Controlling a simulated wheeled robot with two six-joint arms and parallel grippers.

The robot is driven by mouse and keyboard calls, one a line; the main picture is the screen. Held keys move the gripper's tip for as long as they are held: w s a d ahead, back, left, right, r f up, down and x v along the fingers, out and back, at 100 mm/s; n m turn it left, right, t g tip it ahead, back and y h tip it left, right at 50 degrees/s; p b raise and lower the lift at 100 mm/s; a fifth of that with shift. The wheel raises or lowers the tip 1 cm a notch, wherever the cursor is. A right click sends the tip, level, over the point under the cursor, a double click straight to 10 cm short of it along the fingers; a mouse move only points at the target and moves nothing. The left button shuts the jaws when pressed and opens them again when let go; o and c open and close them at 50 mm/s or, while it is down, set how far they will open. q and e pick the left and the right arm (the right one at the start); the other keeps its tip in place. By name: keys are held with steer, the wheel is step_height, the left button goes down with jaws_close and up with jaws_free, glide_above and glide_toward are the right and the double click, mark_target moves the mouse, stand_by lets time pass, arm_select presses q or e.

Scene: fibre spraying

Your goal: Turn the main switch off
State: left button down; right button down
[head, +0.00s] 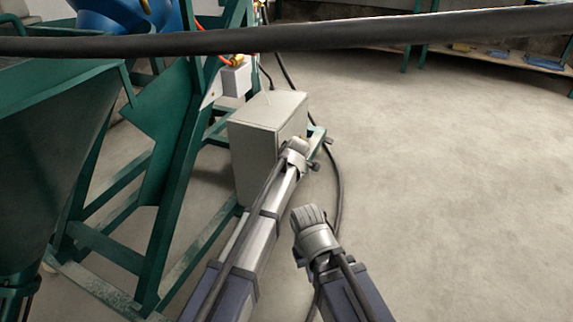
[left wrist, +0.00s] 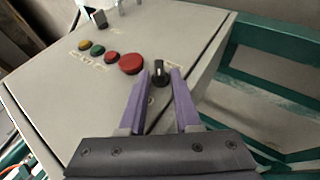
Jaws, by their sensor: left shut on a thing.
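The grey control box (head: 262,135) stands on the green frame, left of centre in the head view. Its panel (left wrist: 75,90) fills much of the left wrist view. The main switch, a small black rotary knob (left wrist: 159,76), sits on the panel beside a large red button (left wrist: 131,64). My left gripper (left wrist: 160,72) has its purple fingers on either side of the knob and is shut on it. In the head view, my left gripper (head: 299,147) is at the box's front face, where the knob is hidden. My right gripper (head: 309,216) is away from the box; its jaws are unclear.
Smaller red (left wrist: 112,57), green (left wrist: 98,50) and yellow (left wrist: 84,44) buttons line the panel. A green hopper (head: 50,150) stands left. A dark bar (head: 300,34) crosses the top of the head view. A black cable (head: 340,185) hangs beside the box. Open floor (head: 460,180) lies right.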

arm_select(q)
steer(key=c, duration=0.9)
jaws_free()
steer(key=p+v, duration=0.5)
steer(key=v, duration=0.2)
steer(key=shift+s+d+r+p, duration=0.1)
steer(key=shift+s+r+p, duration=0.2)
steer(key=shift+p, duration=0.1)
